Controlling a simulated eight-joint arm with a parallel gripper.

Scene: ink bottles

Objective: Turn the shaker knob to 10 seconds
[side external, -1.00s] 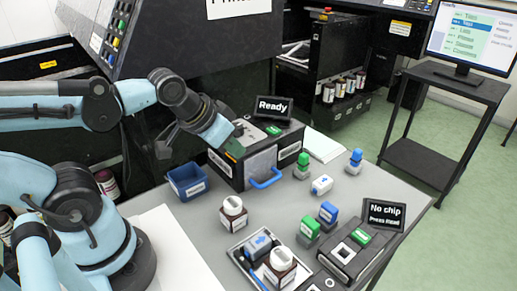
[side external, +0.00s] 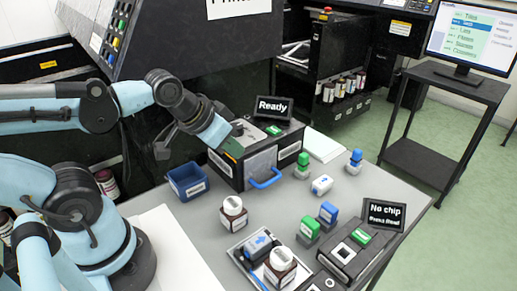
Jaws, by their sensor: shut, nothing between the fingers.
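The shaker, a dark box (side external: 228,171) with a light grey front door and a blue handle (side external: 266,180), stands at the back of the grey table. Its small screen (side external: 274,109) reads "Ready", and a green button (side external: 273,130) sits on its top. My gripper (side external: 233,143) is at the left part of the shaker's top, pointing down at it, beside a green patch. The fingers are small and partly hidden by my wrist; they appear shut with nothing held. The knob cannot be made out, and neither can any setting on it.
A blue bin (side external: 188,181) stands left of the shaker. White-capped bottles (side external: 233,214), a tray (side external: 240,249), and several green and blue capped pieces (side external: 303,164) stand in front and right. A chip reader (side external: 349,255) with a "No chip" screen (side external: 384,214) is at the right front.

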